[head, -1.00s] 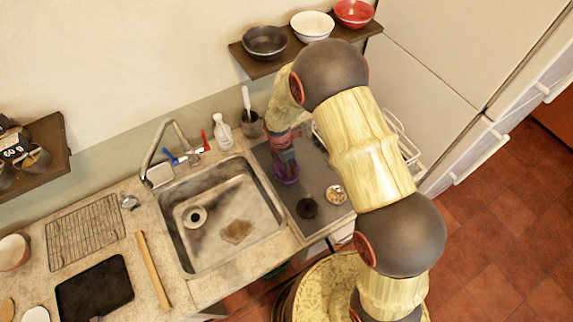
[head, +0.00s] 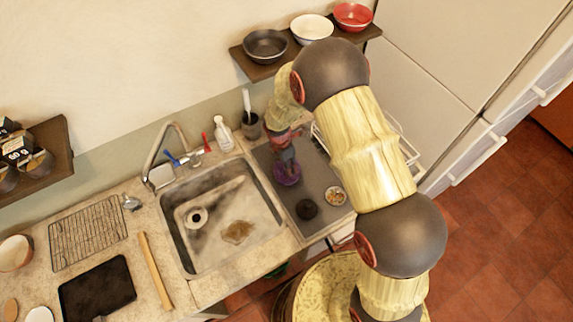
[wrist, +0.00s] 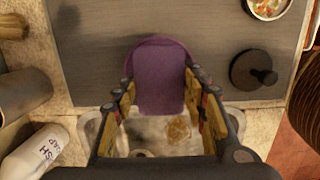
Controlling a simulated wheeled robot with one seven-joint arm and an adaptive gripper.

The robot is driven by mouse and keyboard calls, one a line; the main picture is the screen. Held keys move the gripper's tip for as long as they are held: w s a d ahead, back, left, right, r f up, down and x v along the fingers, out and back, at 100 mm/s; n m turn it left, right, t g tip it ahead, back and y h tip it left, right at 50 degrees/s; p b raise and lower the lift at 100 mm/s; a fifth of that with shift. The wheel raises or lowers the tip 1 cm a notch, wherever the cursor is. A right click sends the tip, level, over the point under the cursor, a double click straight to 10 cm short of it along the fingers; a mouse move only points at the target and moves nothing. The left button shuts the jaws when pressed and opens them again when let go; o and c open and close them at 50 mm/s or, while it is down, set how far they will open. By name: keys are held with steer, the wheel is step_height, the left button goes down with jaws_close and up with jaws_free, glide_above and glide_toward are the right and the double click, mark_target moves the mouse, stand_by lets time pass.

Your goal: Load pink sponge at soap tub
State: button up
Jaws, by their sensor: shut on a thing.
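A purple rounded piece (wrist: 158,80), seemingly the sponge, sits between the fingers of my gripper (wrist: 160,90) in the wrist view. The fingers are shut on it. In the head view the purple piece (head: 287,175) shows below my gripper (head: 284,160), over the dark grey mat to the right of the sink. I cannot tell whether it touches the mat. No tub can be clearly made out as the soap tub. A pale box-like holder (head: 160,176) stands at the sink's back left corner.
The steel sink (head: 205,262) lies left of the mat. A white soap bottle (head: 223,134) and a dark cup with a brush (head: 250,126) stand behind. A black round knobbed lid (head: 306,209) and a small bowl of colourful bits (head: 335,196) are at the mat's front.

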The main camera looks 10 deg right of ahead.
steer(key=shift+r+p, duration=1.65)
steer(key=shift+r, duration=0.95)
